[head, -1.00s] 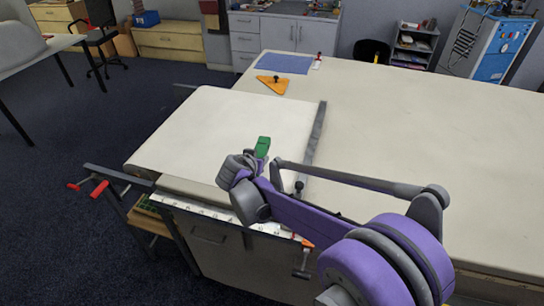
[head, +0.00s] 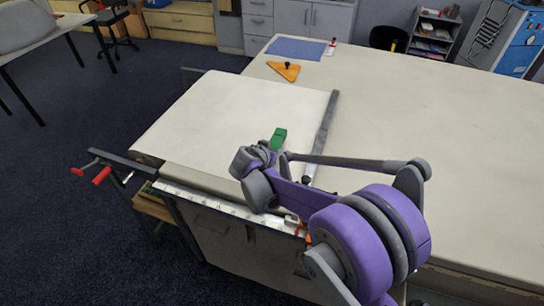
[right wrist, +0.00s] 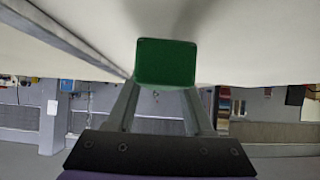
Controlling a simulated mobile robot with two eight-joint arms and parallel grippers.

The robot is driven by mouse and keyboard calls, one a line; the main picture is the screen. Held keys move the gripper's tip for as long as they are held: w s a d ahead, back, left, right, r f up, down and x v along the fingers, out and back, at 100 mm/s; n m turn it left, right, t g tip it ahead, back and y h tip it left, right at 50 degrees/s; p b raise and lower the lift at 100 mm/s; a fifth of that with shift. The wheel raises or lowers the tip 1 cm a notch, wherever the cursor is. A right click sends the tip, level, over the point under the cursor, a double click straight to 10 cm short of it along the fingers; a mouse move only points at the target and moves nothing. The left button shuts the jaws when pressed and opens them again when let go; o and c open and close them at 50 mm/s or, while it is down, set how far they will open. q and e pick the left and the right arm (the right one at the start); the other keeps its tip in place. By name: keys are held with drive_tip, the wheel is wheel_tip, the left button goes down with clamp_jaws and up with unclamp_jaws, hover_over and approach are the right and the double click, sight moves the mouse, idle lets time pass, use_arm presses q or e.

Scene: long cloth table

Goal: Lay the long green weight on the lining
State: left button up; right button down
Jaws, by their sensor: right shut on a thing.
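The green weight (head: 279,139) is in my right gripper (head: 272,147), seen over the near right part of a pale cloth sheet (head: 235,115) on the table, perhaps the lining. In the right wrist view the green weight (right wrist: 166,62) shows its flat end between the two fingers of the right gripper (right wrist: 163,92), which is shut on it. The pale surface fills the top of that view. I cannot tell whether the weight touches the cloth. Most of its length is hidden. My left gripper is not in view.
A dark grey bar (head: 323,130) lies along the sheet's right edge. An orange triangle (head: 285,71) and a blue sheet (head: 295,49) lie at the far side. A ruled strip (head: 210,204) runs along the near edge, and red-handled clamps (head: 101,176) stick out left. The table's right part is clear.

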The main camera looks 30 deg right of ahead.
drive_tip(key=shift+f, duration=1.55)
drive_tip(key=shift+f, duration=0.15)
drive_tip(key=shift+c, duration=1.4)
unclamp_jaws()
